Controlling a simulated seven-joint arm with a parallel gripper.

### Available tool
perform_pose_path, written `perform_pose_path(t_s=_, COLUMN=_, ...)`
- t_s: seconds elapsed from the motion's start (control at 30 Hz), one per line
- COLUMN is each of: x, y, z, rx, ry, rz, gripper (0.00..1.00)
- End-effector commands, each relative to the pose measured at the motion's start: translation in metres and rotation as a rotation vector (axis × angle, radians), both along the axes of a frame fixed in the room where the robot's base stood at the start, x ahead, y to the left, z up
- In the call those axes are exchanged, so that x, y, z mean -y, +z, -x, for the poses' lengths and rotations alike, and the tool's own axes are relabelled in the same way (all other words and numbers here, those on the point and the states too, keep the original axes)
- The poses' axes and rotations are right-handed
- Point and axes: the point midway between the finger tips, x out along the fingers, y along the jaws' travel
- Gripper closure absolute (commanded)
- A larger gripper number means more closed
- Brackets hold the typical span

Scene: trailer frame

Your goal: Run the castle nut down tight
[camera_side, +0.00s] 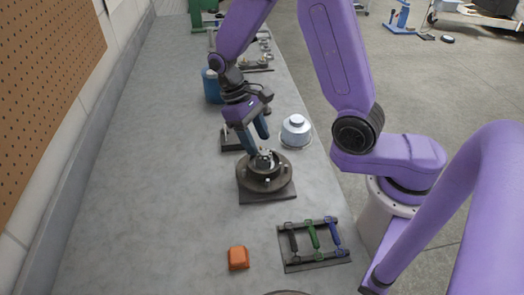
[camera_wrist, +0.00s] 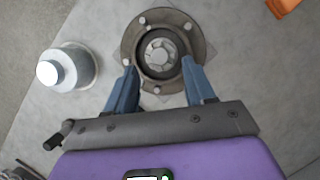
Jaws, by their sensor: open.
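A round dark hub with a bolted flange (camera_side: 264,180) sits on a dark square plate on the bench. In the wrist view the hub (camera_wrist: 131,38) is at top centre, with studs around its flange. The castle nut (camera_wrist: 160,52) shows as a light, notched piece at the hub's centre. In the side view it is small at the hub's top (camera_side: 264,158). My gripper (camera_side: 258,145) is open just above and behind the hub. In the wrist view its blue fingers (camera_wrist: 160,66) are spread wide on both sides of the nut. How far the nut is threaded cannot be told.
A silver container (camera_side: 296,132) stands close to the hub on the right. An orange block (camera_side: 238,258) and a rack (camera_side: 318,263) of coloured-handled tools lie in front. A blue cylinder (camera_side: 211,88) stands behind. The bench's left side is clear, up to a pegboard wall (camera_side: 45,95).

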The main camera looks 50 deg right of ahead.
Motion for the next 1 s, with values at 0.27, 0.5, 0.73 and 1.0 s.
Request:
perform_pose_path(t_s=0.27, x=0.002, y=-0.035, z=0.015, rx=-0.003, ry=0.001, rz=0.000, gripper=0.46)
perform_pose_path(t_s=0.5, x=0.002, y=-0.043, z=0.018, rx=0.000, ry=0.000, rz=0.000, gripper=0.46)
perform_pose_path(t_s=0.73, x=0.002, y=-0.043, z=0.018, rx=0.000, ry=0.000, rz=0.000, gripper=0.56)
perform_pose_path(t_s=1.0, x=0.002, y=-0.042, z=0.017, rx=0.001, ry=-0.003, rz=0.000, gripper=0.87)
